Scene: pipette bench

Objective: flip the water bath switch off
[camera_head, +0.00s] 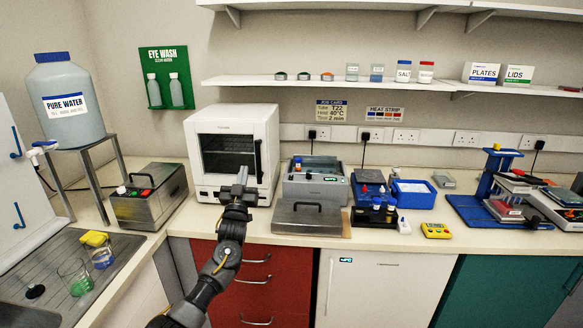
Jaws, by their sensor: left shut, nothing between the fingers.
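The water bath appears to be the grey metal box (341,192) on the bench right of the white oven, with a small dark display on its front. Its switch is too small to make out for certain. A flat metal lid with a black handle (310,218) lies in front of it. My left gripper (240,178) is shut and empty, raised in front of the white oven's lower right, left of the bath and apart from it. My right gripper is not in view.
The white oven (211,122) stands behind my left gripper. A grey box with red and green buttons (150,208) is to the left. Bare bench shows along the front edge.

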